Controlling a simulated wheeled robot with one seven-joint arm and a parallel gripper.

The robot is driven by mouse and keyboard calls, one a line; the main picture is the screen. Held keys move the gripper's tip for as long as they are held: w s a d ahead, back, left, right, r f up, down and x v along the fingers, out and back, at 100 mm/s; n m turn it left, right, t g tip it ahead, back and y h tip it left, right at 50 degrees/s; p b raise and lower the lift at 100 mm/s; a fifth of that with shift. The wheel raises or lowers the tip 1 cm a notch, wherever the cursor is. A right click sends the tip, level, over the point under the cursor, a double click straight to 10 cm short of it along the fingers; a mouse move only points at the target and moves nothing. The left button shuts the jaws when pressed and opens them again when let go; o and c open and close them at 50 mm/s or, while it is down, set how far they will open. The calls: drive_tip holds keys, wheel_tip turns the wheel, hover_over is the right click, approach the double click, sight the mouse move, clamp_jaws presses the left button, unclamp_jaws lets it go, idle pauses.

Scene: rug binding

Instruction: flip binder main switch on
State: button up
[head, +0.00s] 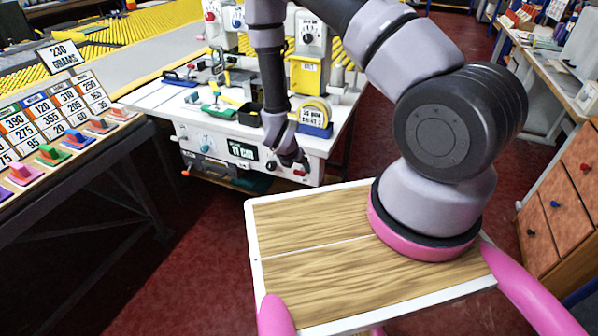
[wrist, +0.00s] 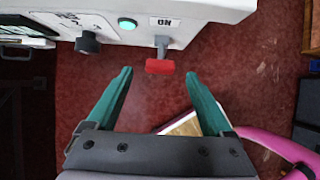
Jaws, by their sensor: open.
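The main switch (wrist: 160,66) is a lever with a grey stem and red tip, below a small label that seems to read ON. My gripper (wrist: 158,74) is open, with its green fingers apart on either side of the red tip, which lies in line with the gap. No contact is visible. In the head view my gripper (head: 292,160) is in front of the panel's right part.
A black knob (wrist: 88,42) and a teal button (wrist: 128,24) sit on the panel left of the switch. A rack of coloured tags (head: 60,130) stands at the left. Wooden drawers (head: 560,205) stand at the right. Red floor lies below the panel.

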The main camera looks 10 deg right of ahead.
drive_tip(key=shift+v, duration=2.3)
drive_tip(key=w+d+r+m+h, duration=0.1)
drive_tip(key=w+d+r+m, duration=0.15)
drive_tip(key=r, duration=0.45)
drive_tip(key=w+d+r+m+h, duration=0.1)
drive_tip(key=w+d+r+m, duration=0.2)
drive_tip(key=r, duration=0.4)
drive_tip(key=s+d+r+m, duration=0.2)
drive_tip(key=d+r+m, duration=0.25)
drive_tip(key=r, duration=0.35)
drive_tip(key=s+d+r+m, duration=0.2)
drive_tip(key=d+r+m, duration=0.1)
drive_tip(key=r+m, duration=0.4)
drive_tip(key=s+a+r+m+t+y, duration=0.2)
drive_tip(key=s+a+r+m+y, duration=0.2)
drive_tip(key=s+r+m, duration=1.2)
drive_tip(key=s+r+y, duration=0.3)
drive_tip(key=r, duration=0.3)
drive_tip(key=shift+s+r+y, duration=0.25)
drive_tip(key=shift+r+y, duration=0.05)
drive_tip(key=shift+r, duration=0.1)
drive_tip(key=shift+a, duration=0.1)
